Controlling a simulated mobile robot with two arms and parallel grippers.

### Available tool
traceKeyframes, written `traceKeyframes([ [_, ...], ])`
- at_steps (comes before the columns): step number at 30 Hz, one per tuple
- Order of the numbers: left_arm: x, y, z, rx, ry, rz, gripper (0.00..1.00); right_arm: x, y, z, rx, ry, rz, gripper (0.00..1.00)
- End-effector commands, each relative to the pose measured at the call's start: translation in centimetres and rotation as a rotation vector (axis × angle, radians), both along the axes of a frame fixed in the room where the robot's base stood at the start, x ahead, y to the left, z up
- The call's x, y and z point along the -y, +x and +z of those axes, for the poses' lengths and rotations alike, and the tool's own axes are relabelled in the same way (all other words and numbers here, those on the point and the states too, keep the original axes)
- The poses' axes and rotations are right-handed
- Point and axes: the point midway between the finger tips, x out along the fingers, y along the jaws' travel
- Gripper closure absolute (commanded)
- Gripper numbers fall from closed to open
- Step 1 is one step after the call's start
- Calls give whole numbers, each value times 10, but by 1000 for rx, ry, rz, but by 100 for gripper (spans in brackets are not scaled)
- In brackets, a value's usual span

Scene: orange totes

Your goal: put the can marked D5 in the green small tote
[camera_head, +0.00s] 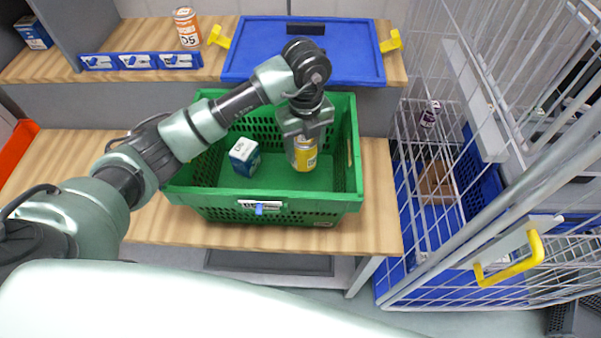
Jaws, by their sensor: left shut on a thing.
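The green small tote (280,203) stands on the wooden bench, open at the top. My left gripper (304,138) reaches down into it and is shut on a yellow and silver can (306,160). This can is upright inside the tote, right of centre; whether it touches the floor of the tote I cannot tell, and its mark is not readable. An orange and white can (187,28) that reads D5 stands upright on the back shelf at the upper left, apart from my gripper. My right gripper is not in view.
A blue and white box (244,156) sits in the tote, left of the held can. A blue tote (350,52) with yellow handles is on the back shelf. A wire cage cart (470,150) stands at the right. The bench right of the green tote is clear.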

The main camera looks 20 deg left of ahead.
Motion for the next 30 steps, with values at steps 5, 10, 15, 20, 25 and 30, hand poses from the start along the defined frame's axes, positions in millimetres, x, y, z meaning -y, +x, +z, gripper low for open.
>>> traceKeyframes([
  [5,0,-1,-43,-4,-1,-1,100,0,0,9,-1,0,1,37],
  [10,1,0,-65,1,-2,-2,100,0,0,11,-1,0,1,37],
  [15,1,-1,-81,-1,-1,-2,100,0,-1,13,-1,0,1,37],
  [20,1,0,-105,-1,-1,-3,100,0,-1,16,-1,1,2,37],
  [25,1,0,-113,2,-2,-3,100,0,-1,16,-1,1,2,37],
  [30,1,0,-113,3,-2,-3,100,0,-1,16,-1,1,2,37],
])
